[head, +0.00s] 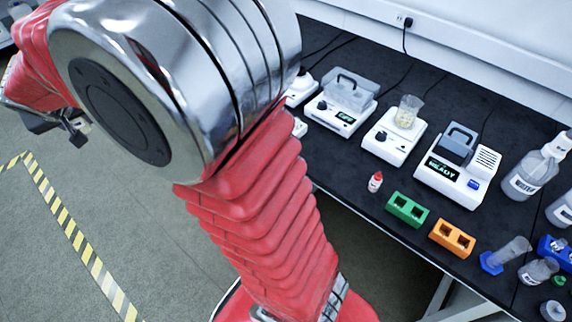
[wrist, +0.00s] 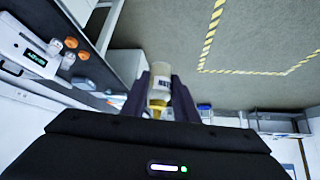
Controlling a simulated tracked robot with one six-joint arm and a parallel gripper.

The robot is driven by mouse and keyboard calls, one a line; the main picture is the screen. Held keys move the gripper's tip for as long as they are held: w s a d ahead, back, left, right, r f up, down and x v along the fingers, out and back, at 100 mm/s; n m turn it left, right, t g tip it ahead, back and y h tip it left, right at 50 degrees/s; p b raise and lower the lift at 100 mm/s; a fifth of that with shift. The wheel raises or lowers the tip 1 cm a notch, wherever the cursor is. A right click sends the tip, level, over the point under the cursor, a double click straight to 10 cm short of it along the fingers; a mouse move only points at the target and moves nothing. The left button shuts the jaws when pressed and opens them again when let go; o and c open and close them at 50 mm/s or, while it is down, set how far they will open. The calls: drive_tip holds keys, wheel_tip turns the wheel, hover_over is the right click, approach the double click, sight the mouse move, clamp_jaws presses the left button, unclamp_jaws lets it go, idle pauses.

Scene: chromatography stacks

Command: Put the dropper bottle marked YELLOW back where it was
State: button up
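In the wrist view a small pale bottle (wrist: 160,82) with a yellow tip and a printed label stands between the two dark fingers of my gripper (wrist: 159,90). The fingers appear shut on it, one on each side. The label is too small to read surely. In the head view my gripper (head: 62,128) is at the far left, over the floor and well away from the bench; the bottle is hardly visible there. A red-capped dropper bottle (head: 375,182) stands on the black bench (head: 345,187), left of a green two-well block (head: 407,210).
An orange block (head: 452,238) stands right of the green one. Behind are a beaker on a white device (head: 394,135), a device reading READY (head: 458,172) and a wash bottle (head: 529,178). Glassware crowds the right. My arm hides the bench's left part.

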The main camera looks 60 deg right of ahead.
drive_tip(key=shift+a, duration=0.35)
drive_tip(key=s+d+f+m+g+h, duration=0.2)
drive_tip(key=s+d+f+m, duration=0.3)
drive_tip(key=d, duration=0.6)
drive_tip(key=s+d+f+m+g+h, duration=0.2)
drive_tip(key=s+d+f+m+g, duration=0.15)
drive_tip(key=s+d, duration=0.6)
drive_tip(key=s+d+f+m+g+h, duration=0.25)
drive_tip(key=s+d+m, duration=0.25)
drive_tip(key=d, duration=0.8)
drive_tip(key=s+d+f+m+g+y, duration=0.1)
drive_tip(key=s+d+m, duration=0.3)
drive_tip(key=s, duration=0.7)
drive_tip(key=s+d+f+m+g+y, duration=0.2)
drive_tip(key=s+d+f+m+g, duration=0.1)
drive_tip(key=s, duration=0.9)
drive_tip(key=s+d+f+m+g+y, duration=0.2)
drive_tip(key=s+d+m, duration=0.3)
drive_tip(key=s, duration=0.6)
drive_tip(key=shift+s+d+f+m+g, duration=0.3)
drive_tip(key=shift+d+f+m+g, duration=0.05)
drive_tip(key=shift+f+m+g, duration=0.35)
drive_tip(key=shift+y, duration=0.25)
drive_tip(key=shift+f, duration=3.05)
drive_tip(key=shift+f, duration=0.1)
